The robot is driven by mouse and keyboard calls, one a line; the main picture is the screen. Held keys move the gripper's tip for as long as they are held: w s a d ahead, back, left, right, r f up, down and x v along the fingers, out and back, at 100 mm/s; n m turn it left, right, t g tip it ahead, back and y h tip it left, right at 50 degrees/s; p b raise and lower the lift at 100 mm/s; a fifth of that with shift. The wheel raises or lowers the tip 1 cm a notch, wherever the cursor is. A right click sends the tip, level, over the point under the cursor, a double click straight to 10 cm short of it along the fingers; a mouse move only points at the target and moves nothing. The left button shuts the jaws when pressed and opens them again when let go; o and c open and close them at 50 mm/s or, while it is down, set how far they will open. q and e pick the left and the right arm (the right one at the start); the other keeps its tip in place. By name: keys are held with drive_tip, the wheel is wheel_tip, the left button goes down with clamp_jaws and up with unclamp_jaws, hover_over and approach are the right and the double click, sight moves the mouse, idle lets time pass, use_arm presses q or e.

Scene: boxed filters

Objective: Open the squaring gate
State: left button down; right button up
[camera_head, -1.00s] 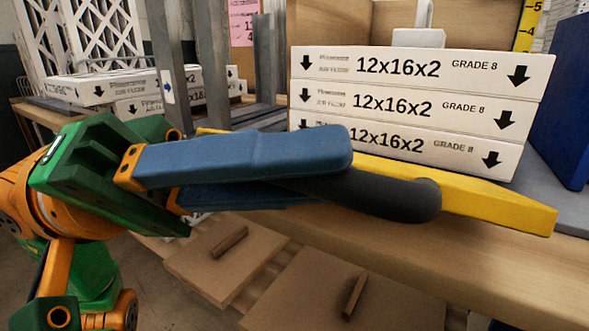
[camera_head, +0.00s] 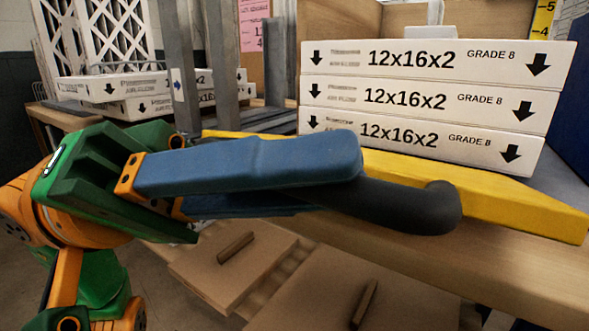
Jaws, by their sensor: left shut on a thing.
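The squaring gate is a long yellow bar (camera_head: 520,205) along the front edge of the bench, in front of the stacked boxes. A dark grey handle (camera_head: 415,207) sticks out in front of it. My left gripper (camera_head: 335,180) comes in from the left, with blue padded fingers, and is shut on the handle. The fingers hide the handle's left part and some of the yellow bar. Three white filter boxes (camera_head: 430,97) marked 12x16x2 are stacked behind the bar. My right gripper is not in view.
More white boxes (camera_head: 140,106) lie on the bench at the back left, beyond grey metal uprights (camera_head: 178,65). A blue panel (camera_head: 573,125) stands at the right. Brown flat boards with handles (camera_head: 345,295) lie below the bench edge.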

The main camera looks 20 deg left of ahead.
use_arm(q)
drive_tip(key=c, duration=0.8)
unclamp_jaws()
drive_tip(key=shift+a+f, duration=0.1)
drive_tip(key=shift+a, duration=0.2)
drive_tip(key=v, duration=0.6)
drive_tip(key=shift+a, duration=0.25)
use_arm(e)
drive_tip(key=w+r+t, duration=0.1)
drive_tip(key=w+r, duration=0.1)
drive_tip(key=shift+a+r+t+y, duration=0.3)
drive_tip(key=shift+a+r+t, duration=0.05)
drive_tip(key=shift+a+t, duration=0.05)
use_arm(q)
drive_tip(key=shift+a+b, duration=0.1)
drive_tip(key=shift+b, duration=0.2)
